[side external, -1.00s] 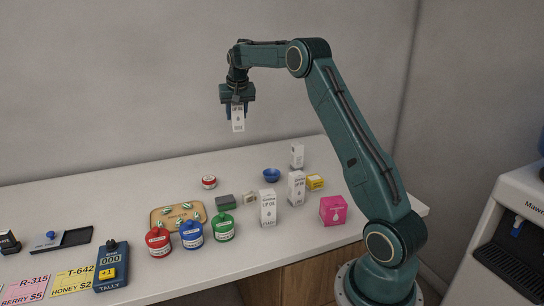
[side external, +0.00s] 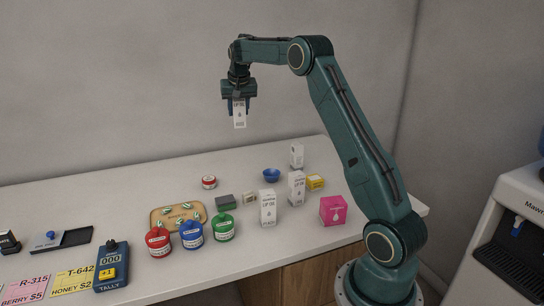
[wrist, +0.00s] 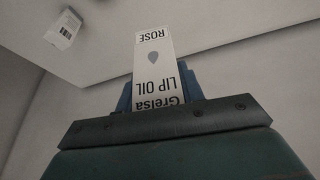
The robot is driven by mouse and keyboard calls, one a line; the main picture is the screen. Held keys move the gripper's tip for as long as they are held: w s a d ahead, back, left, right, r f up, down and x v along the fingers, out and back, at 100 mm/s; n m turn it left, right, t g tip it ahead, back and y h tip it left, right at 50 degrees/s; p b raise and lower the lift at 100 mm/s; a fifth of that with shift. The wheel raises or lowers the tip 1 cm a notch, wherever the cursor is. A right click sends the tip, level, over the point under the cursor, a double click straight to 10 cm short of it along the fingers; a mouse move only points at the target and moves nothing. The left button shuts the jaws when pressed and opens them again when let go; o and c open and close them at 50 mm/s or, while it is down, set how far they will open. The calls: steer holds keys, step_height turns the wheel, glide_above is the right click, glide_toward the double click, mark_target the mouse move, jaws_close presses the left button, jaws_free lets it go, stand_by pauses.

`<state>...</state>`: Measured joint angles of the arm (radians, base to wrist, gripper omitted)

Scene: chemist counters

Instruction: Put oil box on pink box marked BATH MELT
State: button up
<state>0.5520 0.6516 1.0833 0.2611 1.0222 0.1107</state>
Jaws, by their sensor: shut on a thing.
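My gripper (side external: 238,104) is shut on a white lip oil box (side external: 240,117) and holds it upright, high above the counter. In the wrist view this lip oil box (wrist: 154,70) reads "Grelsa LIP OIL ROSE" and sits between the fingers. The pink box (side external: 333,210) stands on the counter near its front right edge, below and to the right of my gripper. Its top looks bare. Its lettering is too small to read.
White lip oil boxes stand left of the pink box (side external: 268,208), behind it (side external: 297,188) and further back (side external: 297,156). A yellow box (side external: 315,182) lies near them.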

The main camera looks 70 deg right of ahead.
steer(key=s+r+m+g+h, duration=0.1)
steer(key=s+r+m+g, duration=0.15)
steer(key=s+m, duration=0.45)
step_height(320, 180, up, 5)
steer(key=m+g+y, duration=0.3)
steer(key=m+g, duration=0.2)
steer(key=m, duration=0.9)
glide_above(337, 201)
steer(key=shift+a+f+t, duration=0.1)
steer(key=shift+f+t, duration=0.1)
steer(key=shift+t, duration=0.05)
steer(key=shift+f, duration=0.1)
step_height(337, 201, down, 16)
steer(key=shift+r, duration=0.25)
steer(key=shift+f, duration=0.1)
steer(key=shift+w+f, duration=0.1)
steer(key=shift+f, duration=1.95)
steer(key=shift+f, duration=0.15)
